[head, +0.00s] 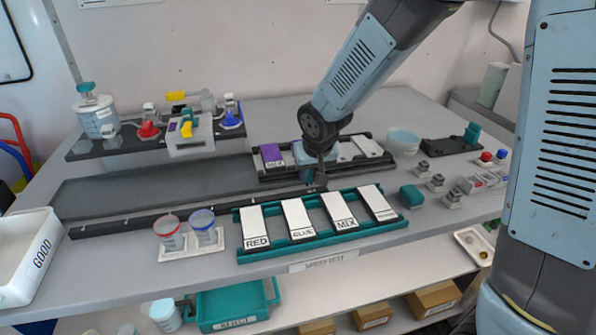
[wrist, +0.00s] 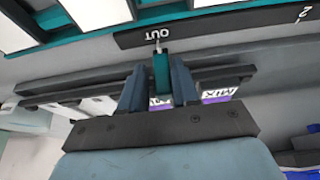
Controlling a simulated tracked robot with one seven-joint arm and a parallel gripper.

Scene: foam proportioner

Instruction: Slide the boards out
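The teal front rack (head: 300,240) holds white boards labelled RED (head: 255,225), BLUE or similar (head: 297,217) and MIX (head: 339,208), plus one at the right (head: 376,202). The dark rack behind (head: 380,158) holds more boards, one with a purple MIX end (head: 272,155). My gripper (wrist: 158,75) points down between the racks, at the right end of a long dark rail. In the wrist view a teal upright handle (wrist: 161,72) stands between its fingers, beside a dark bar marked OUT (wrist: 215,27). A slim gap shows left of the handle; firm contact is not visible.
Two lidded cups (head: 203,225) stand left of the teal rack. A white GOOD bin (head: 22,262) is at far left, and a teal bin (head: 235,300) is below. Jars and a small device (head: 190,135) stand at the back left. Small blocks (head: 437,182) lie at right.

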